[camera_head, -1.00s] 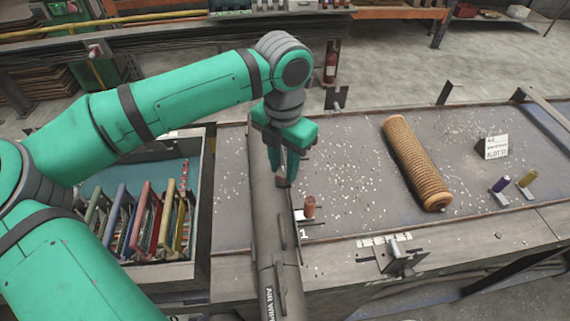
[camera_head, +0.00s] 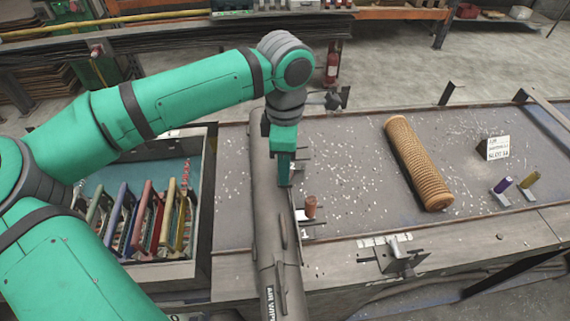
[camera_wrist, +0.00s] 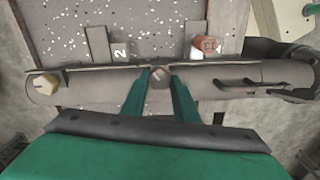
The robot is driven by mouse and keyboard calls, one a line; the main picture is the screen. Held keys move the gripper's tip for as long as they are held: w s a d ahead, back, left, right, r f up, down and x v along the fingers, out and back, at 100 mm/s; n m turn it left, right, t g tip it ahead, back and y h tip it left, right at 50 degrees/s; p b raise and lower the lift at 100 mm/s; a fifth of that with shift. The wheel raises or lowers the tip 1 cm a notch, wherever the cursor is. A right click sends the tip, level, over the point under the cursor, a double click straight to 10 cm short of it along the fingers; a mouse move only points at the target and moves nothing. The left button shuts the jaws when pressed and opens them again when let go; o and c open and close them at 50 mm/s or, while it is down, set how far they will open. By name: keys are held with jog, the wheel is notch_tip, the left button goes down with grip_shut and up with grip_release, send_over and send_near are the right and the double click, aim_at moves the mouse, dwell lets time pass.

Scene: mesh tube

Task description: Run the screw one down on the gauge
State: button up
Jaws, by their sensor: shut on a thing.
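A long grey tube-shaped body (camera_head: 270,235) with lettering near its front end lies along the bench's left side; I take it to be the gauge. My gripper (camera_head: 284,183) points down onto it. In the wrist view my gripper (camera_wrist: 161,78) is shut on a small dark hexagonal screw head (camera_wrist: 160,75) at the grey body (camera_wrist: 105,88). The head view hides this screw behind the fingers. A brass hexagonal piece (camera_wrist: 42,86) sits farther left on the body in the wrist view. How deep the held screw sits cannot be told.
A copper-coloured cylinder (camera_head: 310,207) stands close right of the body. A perforated orange tube (camera_head: 416,165) lies mid-bench. A sign (camera_head: 496,148) and purple (camera_head: 502,185) and yellow (camera_head: 529,180) pieces are at right. A bin (camera_head: 202,220) of coloured frames stands left.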

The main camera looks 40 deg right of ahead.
jog(key=m, duration=0.4)
jog(key=shift+m, duration=0.3)
jog(key=m, duration=0.4)
jog(key=shift+m, duration=0.4)
jog(key=shift+o, duration=0.2)
jog(key=shift+w, duration=0.2)
jog(key=o, duration=1)
jog(key=shift+s, duration=0.15)
notch_tip(320, 180, up, 11)
jog(key=shift+f, duration=0.1)
